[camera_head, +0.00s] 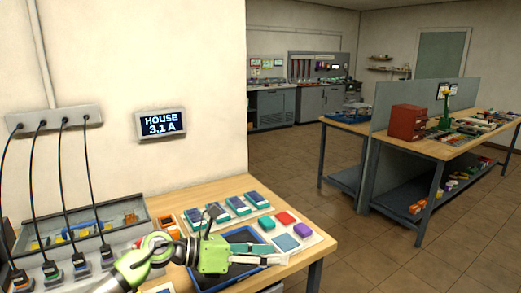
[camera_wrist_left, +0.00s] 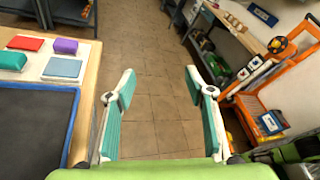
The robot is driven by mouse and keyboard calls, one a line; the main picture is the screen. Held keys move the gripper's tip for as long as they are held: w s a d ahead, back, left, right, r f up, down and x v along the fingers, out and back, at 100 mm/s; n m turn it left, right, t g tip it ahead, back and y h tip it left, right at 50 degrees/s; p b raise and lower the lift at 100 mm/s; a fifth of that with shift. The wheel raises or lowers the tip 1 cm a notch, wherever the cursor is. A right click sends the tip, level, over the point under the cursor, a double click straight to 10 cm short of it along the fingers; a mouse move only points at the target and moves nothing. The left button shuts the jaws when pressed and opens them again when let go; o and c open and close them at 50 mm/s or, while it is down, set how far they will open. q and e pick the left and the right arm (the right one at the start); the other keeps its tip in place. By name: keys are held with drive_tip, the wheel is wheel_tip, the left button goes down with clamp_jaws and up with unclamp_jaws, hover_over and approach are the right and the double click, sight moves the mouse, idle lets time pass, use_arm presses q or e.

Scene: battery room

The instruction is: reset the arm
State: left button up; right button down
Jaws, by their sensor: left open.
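My left arm comes in from the lower left in the head view. Its green left gripper (camera_head: 268,254) hangs over the right part of the blue-rimmed tray (camera_head: 205,284) on the wooden workbench (camera_head: 318,250), fingers toward the right. In the left wrist view the two teal-padded fingers of the left gripper (camera_wrist_left: 158,85) stand wide apart. Nothing is between them but the tiled floor beyond the bench edge. My right gripper is in neither view.
Coloured blocks lie on a pale board (camera_head: 313,240) by the gripper. A charger row with cables (camera_head: 52,270) stands at left under a wall display (camera_head: 160,124). Open floor lies between benches.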

use_arm(q)
wheel_tip(320, 180, up, 6)
drive_tip(key=s+d+n+t+h, duration=0.1)
drive_tip(key=d+n+t+h, duration=0.15)
drive_tip(key=n+t, duration=0.4)
drive_tip(key=w+a+n+t+y, duration=0.1)
drive_tip(key=a+n+t+y, duration=0.45)
drive_tip(key=n, duration=0.75)
drive_tip(key=s+a+f+n+y, duration=0.3)
drive_tip(key=a+f+n+y, duration=0.2)
drive_tip(key=a+f+n, duration=0.35)
drive_tip(key=s+a+f+n+y, duration=0.3)
drive_tip(key=a+f+n+y, duration=0.35)
drive_tip(key=n, duration=0.25)
drive_tip(key=s+a+f+n+g, duration=0.2)
drive_tip(key=s+f+n+g, duration=0.3)
drive_tip(key=s+f, duration=0.65)
drive_tip(key=s+a+f+n+g, duration=0.25)
drive_tip(key=s+f+g, duration=0.4)
drive_tip(key=s, duration=0.95)
wheel_tip(320, 180, down, 24)
drive_tip(key=s+r+g, duration=0.1)
drive_tip(key=s+g, duration=0.1)
drive_tip(key=s+a+f+g, duration=0.1)
drive_tip(key=s+a+f, duration=0.2)
drive_tip(key=s+f, duration=1.4)
drive_tip(key=shift+f+m, duration=0.45)
drive_tip(key=shift+f, duration=0.05)
